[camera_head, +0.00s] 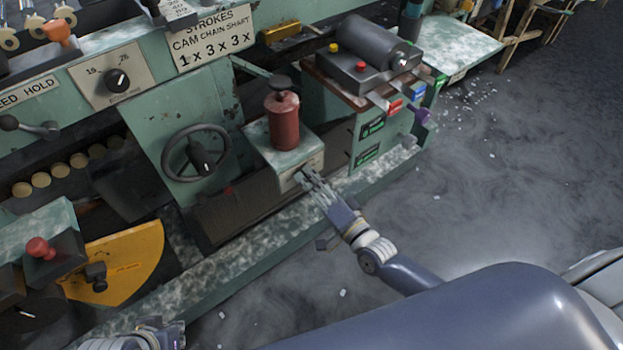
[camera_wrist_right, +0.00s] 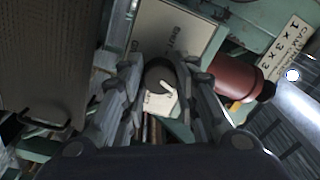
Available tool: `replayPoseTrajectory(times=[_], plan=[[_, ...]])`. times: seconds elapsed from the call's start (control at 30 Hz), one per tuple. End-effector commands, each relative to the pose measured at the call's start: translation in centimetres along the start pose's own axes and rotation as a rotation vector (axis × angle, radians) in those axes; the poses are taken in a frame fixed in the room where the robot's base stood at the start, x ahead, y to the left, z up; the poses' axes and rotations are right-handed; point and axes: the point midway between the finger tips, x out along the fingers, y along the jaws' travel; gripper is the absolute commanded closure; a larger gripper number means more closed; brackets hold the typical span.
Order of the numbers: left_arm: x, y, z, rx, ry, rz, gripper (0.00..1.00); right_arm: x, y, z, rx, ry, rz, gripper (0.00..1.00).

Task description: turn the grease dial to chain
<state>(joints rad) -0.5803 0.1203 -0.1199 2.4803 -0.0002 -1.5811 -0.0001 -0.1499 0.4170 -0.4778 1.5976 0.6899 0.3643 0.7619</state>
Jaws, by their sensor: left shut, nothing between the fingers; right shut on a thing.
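The grease dial is a dark round knob (camera_wrist_right: 160,74) with a white pointer mark, seen in the right wrist view. It sits on a pale label plate (camera_wrist_right: 172,35) whose lettering is only partly readable. In the head view the plate is on the front of the green box under the red grease pot (camera_head: 284,122), and my fingers cover the dial. My right gripper (camera_head: 306,178) is shut on the dial, one finger on each side, as the right wrist view (camera_wrist_right: 162,90) shows. My left gripper (camera_head: 170,334) is shut and empty at the bottom edge, partly cut off.
A black handwheel (camera_head: 196,152) is left of the box. The pot's pump handle (camera_head: 280,83) rises above it. A bench with a grey motor (camera_head: 362,45) and coloured switches stands to the right. A yellow guard (camera_head: 120,265) is lower left. The floor at right is open, with scattered chips.

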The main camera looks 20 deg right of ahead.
Motion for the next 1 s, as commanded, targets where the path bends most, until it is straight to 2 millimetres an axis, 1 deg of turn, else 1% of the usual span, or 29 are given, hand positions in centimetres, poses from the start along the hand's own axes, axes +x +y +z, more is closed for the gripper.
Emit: replayPoseTrajectory(times=[0.1,0.33,0.9,0.93,0.97,1.0], plan=[[-0.05,0.0,-0.03,0.0,0.0,0.0,1.0,0.04,-0.04,-0.04,0.067,0.003,0.001,0.95],[-0.07,0.0,-0.04,0.0,0.001,0.0,1.0,0.03,-0.02,-0.02,0.151,0.005,0.004,0.95],[-0.07,0.01,-0.06,0.0,0.001,0.0,1.0,0.04,-0.02,-0.06,0.18,0.007,0.005,0.95],[-0.07,0.01,-0.06,0.0,0.001,0.0,1.0,0.04,-0.02,-0.06,0.18,0.007,0.005,0.67],[-0.07,0.01,-0.06,0.0,0.001,0.0,1.0,0.04,-0.02,-0.06,0.18,0.007,0.005,0.6],[-0.07,0.01,-0.06,0.0,0.001,0.0,1.0,0.03,-0.02,-0.06,0.18,0.007,0.005,0.51]])
